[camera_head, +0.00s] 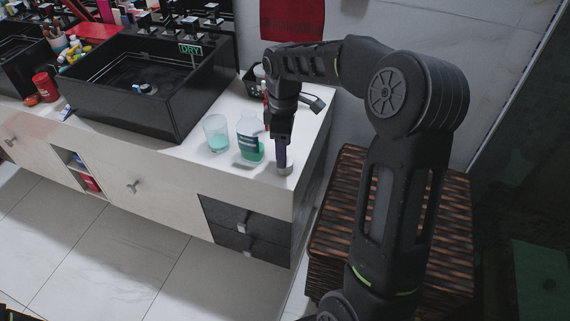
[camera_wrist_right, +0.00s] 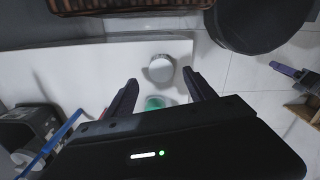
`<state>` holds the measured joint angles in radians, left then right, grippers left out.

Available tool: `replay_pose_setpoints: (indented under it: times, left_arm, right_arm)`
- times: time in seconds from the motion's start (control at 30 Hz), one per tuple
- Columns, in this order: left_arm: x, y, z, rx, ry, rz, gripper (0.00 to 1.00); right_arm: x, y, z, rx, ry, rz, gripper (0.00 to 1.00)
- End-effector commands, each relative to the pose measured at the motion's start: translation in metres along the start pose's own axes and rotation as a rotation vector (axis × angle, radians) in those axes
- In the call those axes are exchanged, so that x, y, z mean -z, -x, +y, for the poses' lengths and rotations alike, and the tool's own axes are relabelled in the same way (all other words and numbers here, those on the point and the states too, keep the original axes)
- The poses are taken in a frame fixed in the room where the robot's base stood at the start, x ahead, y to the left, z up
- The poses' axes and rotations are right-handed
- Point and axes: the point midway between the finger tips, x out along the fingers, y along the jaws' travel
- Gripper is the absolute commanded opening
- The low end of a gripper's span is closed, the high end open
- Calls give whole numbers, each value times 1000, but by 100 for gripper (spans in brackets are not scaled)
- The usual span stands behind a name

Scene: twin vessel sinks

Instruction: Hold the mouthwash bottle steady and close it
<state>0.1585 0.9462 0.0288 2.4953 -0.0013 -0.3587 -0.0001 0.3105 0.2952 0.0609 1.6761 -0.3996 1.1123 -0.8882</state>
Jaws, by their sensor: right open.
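The mouthwash bottle (camera_head: 249,138), clear with green liquid and a dark label, stands upright near the counter's front edge. Its top is hard to make out. A small round silver-grey cap (camera_head: 286,168) lies on the counter to its right; it also shows in the right wrist view (camera_wrist_right: 158,68). My right gripper (camera_head: 282,166) points down beside the cap, right of the bottle. In the wrist view its fingers (camera_wrist_right: 160,92) are apart with nothing gripped, and green of the bottle (camera_wrist_right: 155,103) shows between them. What seems part of my left gripper (camera_wrist_right: 288,82) is cut off at the right edge.
A glass with pale green liquid (camera_head: 216,134) stands left of the bottle. A black vessel sink (camera_head: 150,90) is farther left. A black caddy (camera_head: 254,82) stands behind, near the wall. A woven brown basket (camera_head: 335,235) stands right of the counter (camera_head: 185,148).

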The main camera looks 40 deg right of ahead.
Motion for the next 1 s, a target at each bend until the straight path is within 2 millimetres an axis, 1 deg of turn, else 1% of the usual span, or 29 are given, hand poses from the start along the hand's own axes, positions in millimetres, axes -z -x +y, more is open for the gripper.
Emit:
replay_pose_setpoints:
  times: [0.3, 0.4, 1.0]
  left_arm:
    - [0, 2, 1, 0, 0, 0, 35]
    - [0, 2, 1, 0, 0, 0, 35]
    - [0, 2, 1, 0, 0, 0, 35]
  right_arm:
    - [-1, -42, -3, 3, 0, -1, 64]
    - [-1, -48, -3, 2, 0, -1, 64]
    - [-1, -48, -3, 0, 0, 0, 64]
